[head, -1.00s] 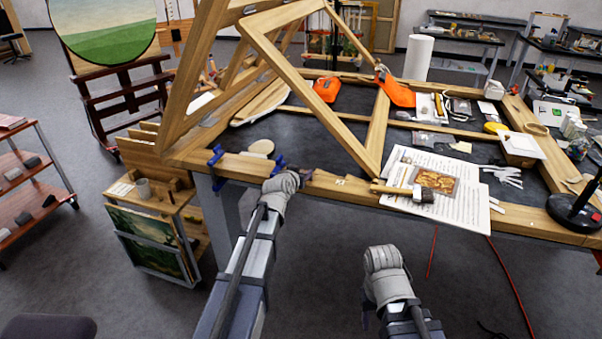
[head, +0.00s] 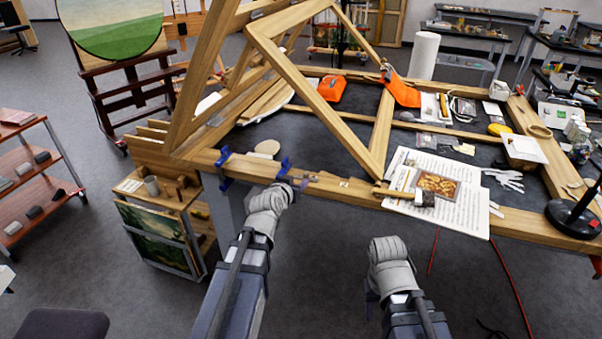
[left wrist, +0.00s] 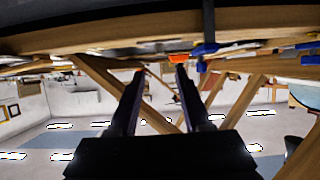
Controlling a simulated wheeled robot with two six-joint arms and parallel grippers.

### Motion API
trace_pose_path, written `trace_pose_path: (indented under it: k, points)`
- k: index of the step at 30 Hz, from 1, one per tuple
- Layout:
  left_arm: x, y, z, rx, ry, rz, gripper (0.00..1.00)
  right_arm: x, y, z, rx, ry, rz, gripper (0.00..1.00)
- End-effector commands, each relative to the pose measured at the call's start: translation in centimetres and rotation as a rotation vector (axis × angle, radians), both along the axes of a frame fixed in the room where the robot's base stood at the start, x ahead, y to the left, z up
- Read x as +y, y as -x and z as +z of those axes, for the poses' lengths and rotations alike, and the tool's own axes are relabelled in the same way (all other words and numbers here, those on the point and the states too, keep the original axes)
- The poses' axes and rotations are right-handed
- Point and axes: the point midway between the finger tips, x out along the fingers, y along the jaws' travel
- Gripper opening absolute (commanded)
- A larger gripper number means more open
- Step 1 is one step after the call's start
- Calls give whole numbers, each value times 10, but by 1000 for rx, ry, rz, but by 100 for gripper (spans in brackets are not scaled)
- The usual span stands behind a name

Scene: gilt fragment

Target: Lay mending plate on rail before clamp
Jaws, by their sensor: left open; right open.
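The wooden rail (head: 330,187) runs along the table's front edge. Two blue clamps grip it, one at the left (head: 222,166) and one further right (head: 284,170). A small pale piece (head: 344,183) lies on the rail right of the clamps; I cannot tell if it is the mending plate. My left gripper (left wrist: 159,73) is open with nothing between its fingers in the left wrist view; in the head view its wrist is just in front of the rail by the right clamp. My right gripper (head: 369,294) is low before the table, fingers mostly hidden, open.
A wooden frame brace (head: 312,95) rises over the rail. Sheets of paper (head: 455,212) with a small gilt picture (head: 437,184) and a brush overhang the rail at right. A black lamp base (head: 574,218) stands at the right corner. A low cart (head: 158,200) stands below left.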

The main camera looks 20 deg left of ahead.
Motion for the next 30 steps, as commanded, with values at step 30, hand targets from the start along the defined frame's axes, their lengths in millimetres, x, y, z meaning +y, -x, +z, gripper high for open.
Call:
trace_pose_path:
  k: [30]
  points:
    - [-174,240,-131,1114,-260,-239,49,0,0,4,0,0,0,50]
